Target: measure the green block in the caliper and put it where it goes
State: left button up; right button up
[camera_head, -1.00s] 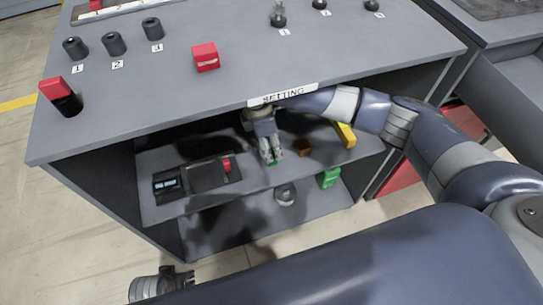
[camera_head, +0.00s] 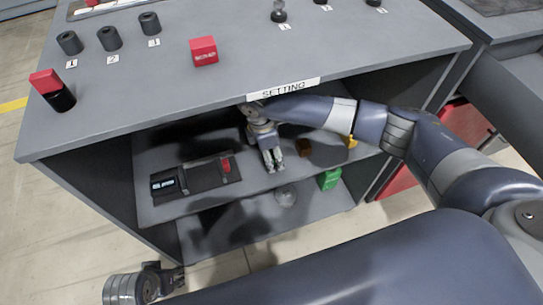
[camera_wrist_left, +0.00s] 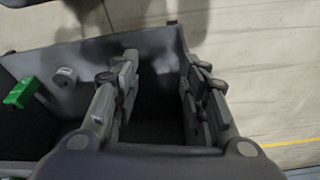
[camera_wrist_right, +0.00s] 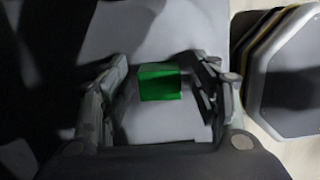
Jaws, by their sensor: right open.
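The caliper (camera_head: 205,174) lies on the upper shelf, with a lit display (camera_head: 164,184) at its left end and a red part at its right. My right gripper (camera_head: 274,168) reaches into that shelf, right of the caliper. In the right wrist view the green block (camera_wrist_right: 160,82) sits between and ahead of its open fingers (camera_wrist_right: 163,95), with gaps on both sides. The block is hidden in the head view. My left gripper (camera_head: 172,278) is low at the front left, its fingers (camera_wrist_left: 158,90) apart and empty.
A brown block (camera_head: 304,147) and a partly hidden yellow piece (camera_head: 351,142) lie right of my right gripper. A green box (camera_head: 328,179) and a round grey thing (camera_head: 286,195) are on the lower shelf. The tabletop (camera_head: 240,85) overhangs, carrying a red box (camera_head: 204,51) and several black cylinders.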

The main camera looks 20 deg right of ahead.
jog(key=c, duration=1.2)
pick_arm(q)
jog(key=shift+w, duration=0.1)
pick_arm(e)
jog(key=shift+r, duration=0.15)
jog(key=shift+r, duration=0.2)
notch_tip(320, 180, up, 3)
jog(key=shift+f+p, duration=0.1)
jog(key=shift+p, duration=0.55)
pick_arm(q)
jog(key=s+f+g+p, duration=0.1)
jog(key=s+f+p, duration=0.2)
jog(key=f, duration=1.2)
jog(key=shift+s+a, duration=0.2)
jog(key=shift+s, duration=0.65)
pick_arm(e)
jog(key=shift+s+d+r, duration=0.25)
jog(key=shift+s+d, duration=0.65)
jog(key=shift+s, duration=1.6)
jog(key=shift+s+d+r, duration=0.25)
jog(key=shift+s+d, duration=0.6)
jog(key=shift+s, duration=1.7)
jog(key=shift+s+d+r, duration=0.25)
jog(key=shift+s+d, duration=0.65)
jog(key=shift+s, duration=1.6)
